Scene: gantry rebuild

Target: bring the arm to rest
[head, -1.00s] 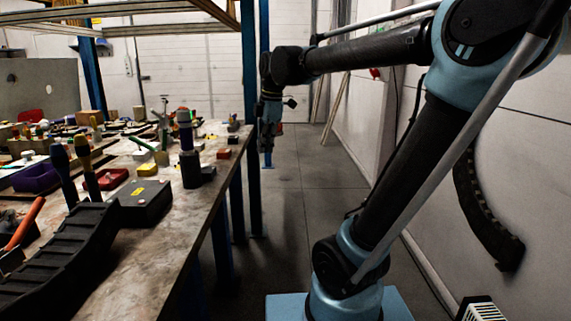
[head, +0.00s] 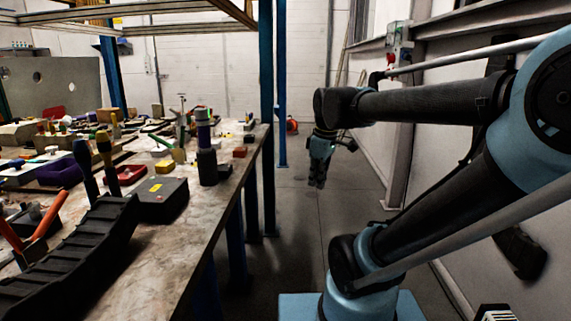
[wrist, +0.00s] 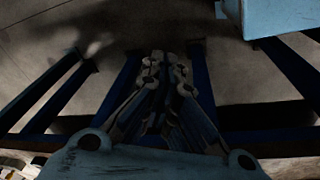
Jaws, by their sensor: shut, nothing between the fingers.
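My gripper (head: 317,182) hangs from the end of my arm in the head view, fingers pointing down over the open floor. It is to the right of the workbench (head: 160,245) and clear of its edge. In the wrist view my gripper (wrist: 165,65) shows its fingers close together, with nothing held. Bare floor (wrist: 160,25) lies beyond the fingertips.
The bench carries a black case (head: 163,200), a dark cylinder with a purple band (head: 205,140), a yellow block (head: 164,166), and screwdrivers (head: 104,150). A blue post (head: 266,80) stands at the bench's far corner. A wall is on the right. The aisle floor (head: 300,235) is clear.

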